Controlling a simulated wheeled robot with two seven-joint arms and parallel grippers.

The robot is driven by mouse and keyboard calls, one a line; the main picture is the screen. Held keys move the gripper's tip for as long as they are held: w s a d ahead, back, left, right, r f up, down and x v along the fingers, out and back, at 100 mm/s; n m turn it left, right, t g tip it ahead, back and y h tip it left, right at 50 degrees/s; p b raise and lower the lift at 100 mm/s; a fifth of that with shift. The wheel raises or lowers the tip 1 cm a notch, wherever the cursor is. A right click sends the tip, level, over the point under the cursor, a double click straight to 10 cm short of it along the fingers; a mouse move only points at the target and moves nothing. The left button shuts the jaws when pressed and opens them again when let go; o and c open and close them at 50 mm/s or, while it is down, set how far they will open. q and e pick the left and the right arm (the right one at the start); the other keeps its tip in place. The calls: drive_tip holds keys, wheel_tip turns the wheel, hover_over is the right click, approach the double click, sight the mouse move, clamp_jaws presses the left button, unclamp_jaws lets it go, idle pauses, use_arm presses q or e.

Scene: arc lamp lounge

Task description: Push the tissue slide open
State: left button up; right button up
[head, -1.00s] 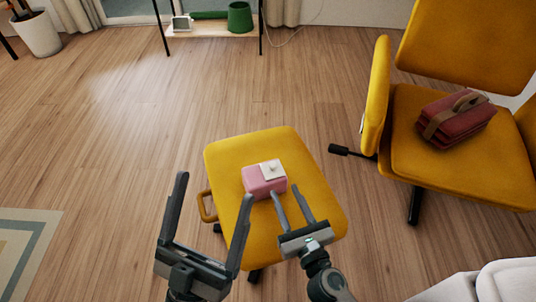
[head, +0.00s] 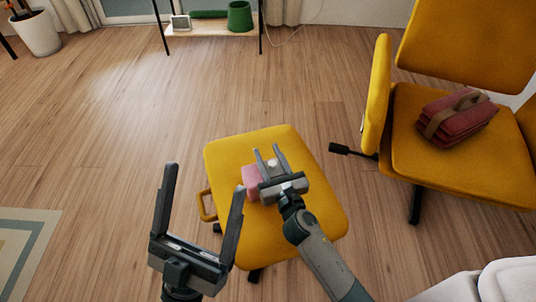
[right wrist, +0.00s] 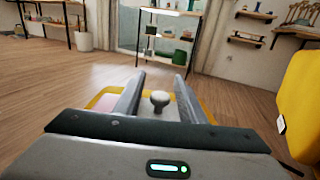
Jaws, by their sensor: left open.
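The pink tissue box (head: 250,182) sits on the yellow stool seat (head: 225,150). My right gripper and arm hide most of its top. The pale slide knob (head: 272,163) shows between the fingers of my right gripper (head: 266,148). In the right wrist view the round knob (right wrist: 160,99) stands between the two spread fingers, with a gap on each side. My right gripper is open and low over the box. My left gripper (head: 205,177) is open and empty, in front of the stool's left side.
A tan handle loop (head: 206,205) sticks out at the stool's left side. A yellow chair (head: 410,155) with a red bag (head: 457,118) stands at the right. A low shelf (head: 212,29) is at the back. The wooden floor to the left is open.

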sight(251, 164)
use_arm(q)
drive_tip(key=shift+r, duration=0.15)
use_arm(e)
drive_tip(key=shift+w+a, duration=0.1)
drive_tip(key=shift+w, duration=0.1)
clamp_jaws()
drive_tip(key=shift+s+a, duration=0.35)
drive_tip(key=shift+a, duration=0.5)
drive_tip(key=shift+s+a, duration=0.3)
drive_tip(key=shift+a, duration=0.55)
drive_tip(key=shift+s+a, duration=0.35)
drive_tip(key=shift+a, duration=0.5)
use_arm(q)
drive_tip(key=shift+d+f+g, duration=0.25)
drive_tip(key=shift+f+g, duration=0.05)
drive_tip(key=shift+f, duration=0.25)
use_arm(e)
unclamp_jaws()
